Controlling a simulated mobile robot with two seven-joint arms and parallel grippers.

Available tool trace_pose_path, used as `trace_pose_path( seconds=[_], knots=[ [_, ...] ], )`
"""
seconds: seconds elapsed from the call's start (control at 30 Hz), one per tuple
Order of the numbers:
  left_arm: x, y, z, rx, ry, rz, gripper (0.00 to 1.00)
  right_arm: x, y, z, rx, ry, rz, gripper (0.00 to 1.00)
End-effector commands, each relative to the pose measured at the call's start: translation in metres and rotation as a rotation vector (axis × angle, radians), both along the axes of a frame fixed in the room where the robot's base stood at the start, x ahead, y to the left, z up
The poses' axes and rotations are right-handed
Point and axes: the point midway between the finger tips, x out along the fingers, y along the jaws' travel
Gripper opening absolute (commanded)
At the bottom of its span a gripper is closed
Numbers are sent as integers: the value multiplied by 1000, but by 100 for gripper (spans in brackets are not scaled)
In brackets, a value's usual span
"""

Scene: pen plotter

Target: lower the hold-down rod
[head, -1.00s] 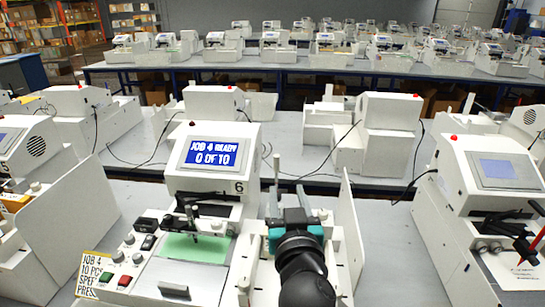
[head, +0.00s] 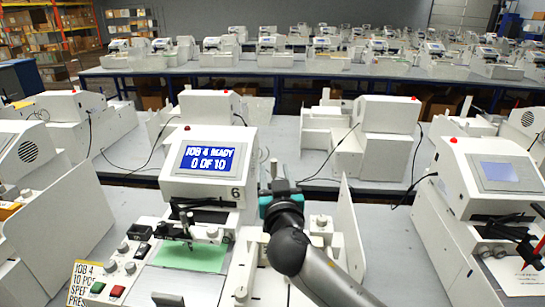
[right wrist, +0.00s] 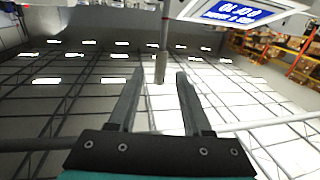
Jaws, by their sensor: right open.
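The hold-down rod (head: 274,168) stands upright to the right of the plotter's display housing in the head view, partly hidden by my right gripper. In the right wrist view, which is upside down, the rod (right wrist: 160,66) comes in from the top, with its thicker end between the fingertips. My right gripper (head: 277,182) is open at the rod, its fingers (right wrist: 159,80) on either side with gaps showing. I cannot tell exactly how deep the rod sits between them. The plotter (head: 209,170) is number 6 and reads "JOB 4 READY 0 OF 10". My left gripper is out of view.
A green sheet (head: 190,256) lies on the plotter bed below the pen carriage. An upright white panel (head: 350,228) stands right of my gripper. Another plotter (head: 485,195) stands further right. Green and red buttons (head: 117,291) sit at the front left.

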Motion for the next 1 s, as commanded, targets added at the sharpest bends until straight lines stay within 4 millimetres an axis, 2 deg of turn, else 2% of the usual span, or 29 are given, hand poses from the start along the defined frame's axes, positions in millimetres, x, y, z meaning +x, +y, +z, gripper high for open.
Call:
trace_pose_path(
  seconds=[0.3,0.5,0.97,1.0],
  knots=[
    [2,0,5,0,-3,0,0,41,-1,1,-2,0,-2,50],
    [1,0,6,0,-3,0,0,56,1,0,0,0,1,50],
    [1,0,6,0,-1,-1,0,62,0,0,1,1,0,50],
    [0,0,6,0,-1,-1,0,62,0,0,1,1,0,45]
  ],
)
